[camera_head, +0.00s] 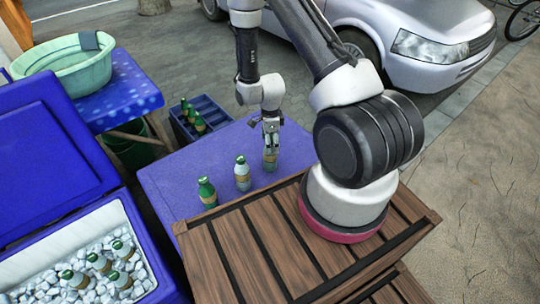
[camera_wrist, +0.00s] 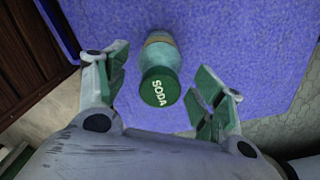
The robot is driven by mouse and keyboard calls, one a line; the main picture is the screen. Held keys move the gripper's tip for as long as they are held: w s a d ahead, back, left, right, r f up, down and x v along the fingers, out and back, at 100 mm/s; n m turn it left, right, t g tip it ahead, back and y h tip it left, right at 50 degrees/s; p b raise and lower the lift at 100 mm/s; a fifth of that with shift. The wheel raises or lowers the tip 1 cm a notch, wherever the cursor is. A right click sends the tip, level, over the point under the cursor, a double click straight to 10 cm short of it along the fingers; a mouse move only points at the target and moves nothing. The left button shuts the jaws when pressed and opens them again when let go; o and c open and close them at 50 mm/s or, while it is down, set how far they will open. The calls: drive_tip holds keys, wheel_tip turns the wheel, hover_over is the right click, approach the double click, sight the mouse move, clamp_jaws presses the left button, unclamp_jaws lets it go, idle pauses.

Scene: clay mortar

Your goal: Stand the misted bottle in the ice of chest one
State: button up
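Three capped bottles stand upright on a blue-covered table (camera_head: 180,170): a dark green one (camera_head: 207,193), a pale whitish, frosted-looking one (camera_head: 242,174) in the middle, and a pale green one (camera_head: 270,161) at my gripper (camera_head: 271,140). In the wrist view, my gripper (camera_wrist: 162,68) is open, its fingers on either side of a pale teal bottle (camera_wrist: 160,62) with a green SODA cap, gaps showing on both sides. I cannot tell for sure which bottle is misted. A blue chest (camera_head: 150,250) with ice (camera_head: 40,275) is at lower left; no number shows on it.
A slatted wooden crate (camera_head: 225,260) is in front. A blue crate (camera_head: 205,112) of bottles and a green basin (camera_head: 70,68) are behind. A silver car (camera_head: 400,30) stands at the back.

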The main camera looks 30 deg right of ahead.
drive_tip(key=c, duration=0.9)
wheel_tip(320, 180, up, 19)
drive_tip(key=shift+r, duration=0.1)
drive_tip(key=shift+c, duration=0.3)
